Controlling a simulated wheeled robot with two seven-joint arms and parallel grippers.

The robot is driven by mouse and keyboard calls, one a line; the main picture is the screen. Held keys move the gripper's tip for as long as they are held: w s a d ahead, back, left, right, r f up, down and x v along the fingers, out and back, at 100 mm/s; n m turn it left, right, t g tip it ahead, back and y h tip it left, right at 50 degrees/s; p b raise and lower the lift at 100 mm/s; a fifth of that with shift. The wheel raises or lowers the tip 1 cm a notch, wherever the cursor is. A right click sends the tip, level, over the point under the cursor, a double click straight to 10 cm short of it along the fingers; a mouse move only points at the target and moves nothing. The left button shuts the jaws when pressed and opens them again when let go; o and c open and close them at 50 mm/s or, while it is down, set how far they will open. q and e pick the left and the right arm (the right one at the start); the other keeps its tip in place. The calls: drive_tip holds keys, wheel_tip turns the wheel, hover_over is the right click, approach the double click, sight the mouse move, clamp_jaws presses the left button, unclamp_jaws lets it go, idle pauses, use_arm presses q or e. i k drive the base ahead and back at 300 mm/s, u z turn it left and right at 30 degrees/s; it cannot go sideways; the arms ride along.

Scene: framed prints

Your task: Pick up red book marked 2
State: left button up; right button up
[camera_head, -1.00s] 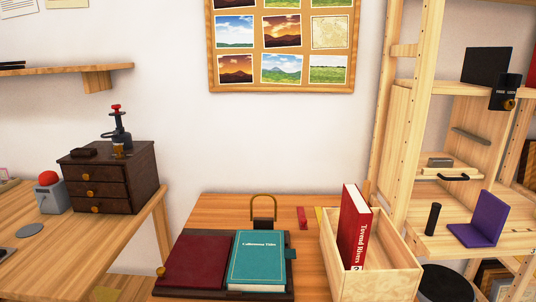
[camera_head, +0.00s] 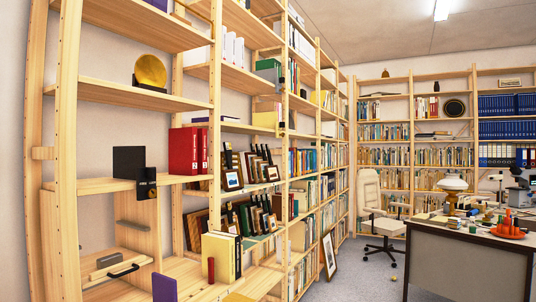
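Two red books (camera_head: 189,151) stand upright side by side on a middle shelf at the left. Their spines carry small white marks, too small for me to read which is marked 2. The red book seen in the wooden crate a second ago is outside the present view. Neither of my grippers is in view.
A tall wooden shelf unit (camera_head: 66,150) fills the left. A black panel (camera_head: 129,162) and a gold disc (camera_head: 150,71) stand on its shelves. Books line the shelves farther back. An office chair (camera_head: 377,210) and a desk (camera_head: 470,255) stand at the right, with floor between.

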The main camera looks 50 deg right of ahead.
sight(183, 142)
drive_tip(key=z, duration=2)
drive_tip(key=i, duration=3.4)
drive_tip(key=u, duration=1.9)
